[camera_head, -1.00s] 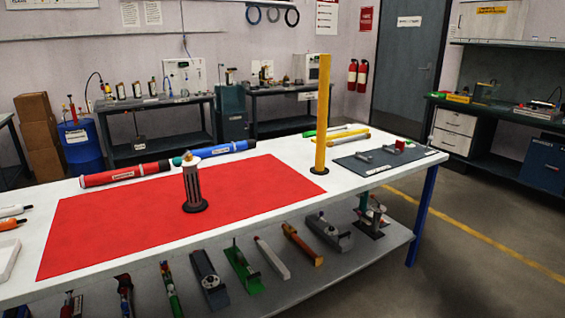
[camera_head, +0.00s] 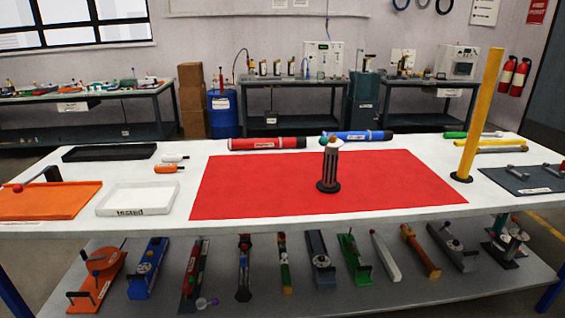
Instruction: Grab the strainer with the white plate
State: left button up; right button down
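A dark, slotted upright cylinder (camera_head: 329,168), which looks like a strainer, stands on a round black base on the red mat (camera_head: 250,190). Its top end is pale, possibly a white plate, with a small greenish spot behind or on it. It is too small to tell in detail. Several other tools lie on the lower shelf, and I cannot tell whether any of them carries a white plate. Neither of my grippers shows in the head view.
A white tray (camera_head: 134,211) marked "tested", an orange tray (camera_head: 45,203) and a black tray (camera_head: 108,153) are at the left. Red (camera_head: 267,143) and blue (camera_head: 358,137) tubes lie behind the mat. A tall yellow tube (camera_head: 480,110) stands at right. The mat is otherwise clear.

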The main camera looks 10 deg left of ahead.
aim_at(328, 184)
jog(key=u, duration=0.65)
jog(key=l+u, duration=0.2)
jog(key=u, duration=0.15)
jog(key=l+u, duration=0.2)
jog(key=u, duration=0.15)
jog(key=l+u, duration=0.25)
jog(key=u, duration=0.15)
jog(key=l+u, duration=0.2)
jog(key=l, duration=0.25)
jog(key=k+l+u, duration=0.25)
jog(key=l, duration=0.15)
jog(key=i, duration=0.1)
